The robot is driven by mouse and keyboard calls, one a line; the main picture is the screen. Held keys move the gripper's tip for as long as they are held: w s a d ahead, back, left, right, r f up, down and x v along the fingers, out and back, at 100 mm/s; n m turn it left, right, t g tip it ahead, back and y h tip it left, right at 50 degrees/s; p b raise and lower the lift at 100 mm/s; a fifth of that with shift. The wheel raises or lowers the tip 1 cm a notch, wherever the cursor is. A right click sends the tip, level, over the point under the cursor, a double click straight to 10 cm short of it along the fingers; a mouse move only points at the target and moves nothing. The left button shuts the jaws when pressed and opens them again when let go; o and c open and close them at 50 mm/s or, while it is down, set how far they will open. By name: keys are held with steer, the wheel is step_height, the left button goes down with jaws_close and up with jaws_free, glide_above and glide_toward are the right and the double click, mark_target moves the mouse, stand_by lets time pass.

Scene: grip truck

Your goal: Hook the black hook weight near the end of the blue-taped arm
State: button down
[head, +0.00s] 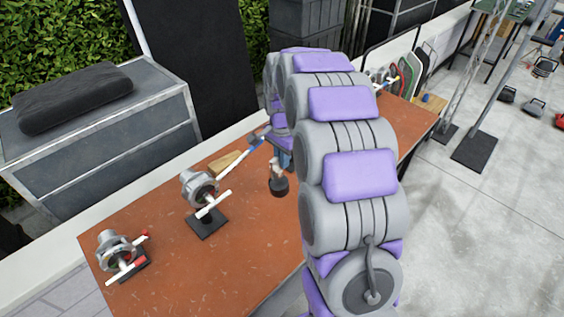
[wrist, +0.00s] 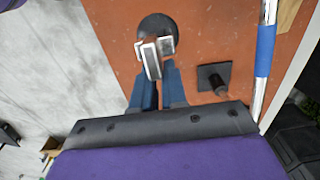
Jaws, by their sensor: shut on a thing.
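The black hook weight (head: 279,186) hangs below my gripper (head: 283,158) in the head view, over the orange-brown table. In the wrist view my gripper (wrist: 158,72) is shut on the weight's pale metal upper part (wrist: 153,56), and the round black body (wrist: 156,25) shows beyond it. The shape of the hook itself is not clear. The blue-taped arm (head: 241,153) is a white bar left of my gripper in the head view. In the wrist view the blue-taped arm (wrist: 264,50) runs down the right side, apart from the weight.
Two metal clamp heads with white handles, one in the middle (head: 197,187) and one at the near left (head: 115,249), stand on the table (head: 245,265). A black square base with a short post (wrist: 214,78) is right of my fingers in the wrist view. A wooden wedge (head: 224,163) lies near the back edge.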

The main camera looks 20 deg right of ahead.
step_height(320, 180, up, 8)
steer(key=p, duration=0.3)
steer(key=shift+r, duration=0.25)
steer(key=shift+s, duration=0.15)
